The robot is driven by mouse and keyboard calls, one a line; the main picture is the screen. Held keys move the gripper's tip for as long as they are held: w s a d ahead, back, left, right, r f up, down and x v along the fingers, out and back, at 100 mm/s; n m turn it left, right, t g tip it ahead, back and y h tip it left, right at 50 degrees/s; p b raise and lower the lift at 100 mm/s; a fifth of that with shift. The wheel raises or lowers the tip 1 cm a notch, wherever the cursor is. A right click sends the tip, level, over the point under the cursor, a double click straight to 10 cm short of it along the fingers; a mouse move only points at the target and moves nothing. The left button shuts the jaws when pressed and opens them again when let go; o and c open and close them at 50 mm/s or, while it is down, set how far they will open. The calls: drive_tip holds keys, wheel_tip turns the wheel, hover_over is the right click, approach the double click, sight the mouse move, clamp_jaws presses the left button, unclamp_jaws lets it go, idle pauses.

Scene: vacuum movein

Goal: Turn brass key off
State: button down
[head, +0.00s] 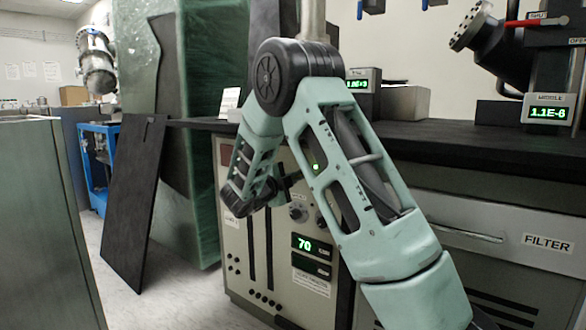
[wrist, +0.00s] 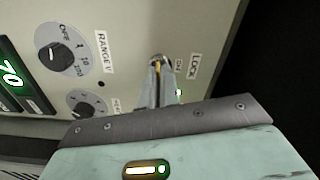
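The brass key (wrist: 158,66) sits in a round metal lock on the grey panel, beside the LOCK label (wrist: 195,65) in the wrist view. Only a thin brass strip of it shows between my fingertips. My gripper (wrist: 161,80) points straight at the lock, its two narrow fingers close together on either side of the key and seemingly closed on it. In the head view my gripper (head: 286,186) is at the upper part of the panel. The key cannot be made out there.
Two dials, one the RANGE dial (wrist: 68,50), and a green display reading 70 (head: 306,246) are on the same panel. A dark board (head: 133,205) leans at the left. The black bench top (head: 440,140) runs above the panel. Grey floor is clear at lower left.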

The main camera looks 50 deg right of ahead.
drive_tip(key=shift+a+n+p, duration=0.1)
drive_tip(key=shift+n+p, duration=7.2)
drive_tip(key=shift+p, duration=2.05)
drive_tip(key=shift+f, duration=0.1)
drive_tip(key=c, duration=1.6)
unclamp_jaws()
drive_tip(key=shift+c, duration=0.2)
drive_tip(key=s+a+p, duration=0.1)
drive_tip(key=a, duration=1.6)
drive_tip(key=shift+s+a+p, duration=0.15)
drive_tip(key=shift+s+p, duration=0.05)
drive_tip(key=shift+p, duration=0.2)
